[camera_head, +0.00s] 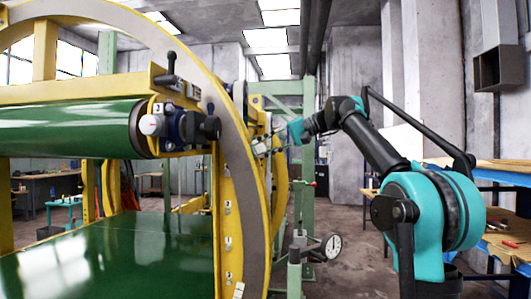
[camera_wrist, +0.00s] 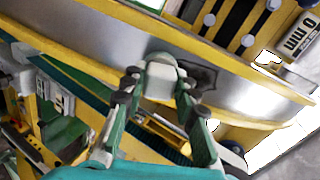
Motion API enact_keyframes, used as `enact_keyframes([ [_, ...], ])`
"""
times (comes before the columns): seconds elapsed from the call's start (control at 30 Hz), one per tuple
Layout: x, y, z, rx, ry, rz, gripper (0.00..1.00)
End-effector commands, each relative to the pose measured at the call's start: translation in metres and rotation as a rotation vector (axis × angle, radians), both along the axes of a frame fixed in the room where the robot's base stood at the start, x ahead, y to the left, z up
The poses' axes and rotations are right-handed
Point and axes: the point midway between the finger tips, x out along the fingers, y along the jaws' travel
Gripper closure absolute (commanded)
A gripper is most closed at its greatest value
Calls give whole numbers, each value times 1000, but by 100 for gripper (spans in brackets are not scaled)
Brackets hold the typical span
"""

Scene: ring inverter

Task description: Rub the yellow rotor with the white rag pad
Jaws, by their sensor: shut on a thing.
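The yellow rotor (camera_head: 257,240) is a large upright ring with a grey band, left of my arm in the head view. In the wrist view its curved silver band with yellow edges (camera_wrist: 90,35) crosses the upper part. A dark smudge (camera_wrist: 208,76) shows on that band. My gripper (camera_wrist: 160,80) is shut on the white rag pad (camera_wrist: 161,68), a small pale block between the fingertips. The pad overlaps the band just left of the smudge; I cannot tell whether it touches. In the head view my gripper (camera_head: 265,149) is beside the rotor's right side, and the pad is too small to make out.
A green roller (camera_head: 70,127) and a glossy green panel (camera_head: 110,255) lie left of the ring. A green post (camera_head: 294,265) and a round white dial (camera_head: 332,245) stand below my forearm. A workbench (camera_head: 505,245) is at the right. Some floor between is clear.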

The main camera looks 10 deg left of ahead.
Motion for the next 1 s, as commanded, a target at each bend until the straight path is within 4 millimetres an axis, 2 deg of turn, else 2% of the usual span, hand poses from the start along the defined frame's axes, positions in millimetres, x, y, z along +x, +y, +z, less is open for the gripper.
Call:
enact_keyframes([
  [0.2,0,5,15,0,0,1,95],
  [0.43,0,8,21,0,0,1,95],
  [0.8,1,22,47,1,0,1,94],
  [1.0,0,25,52,2,1,2,94],
])
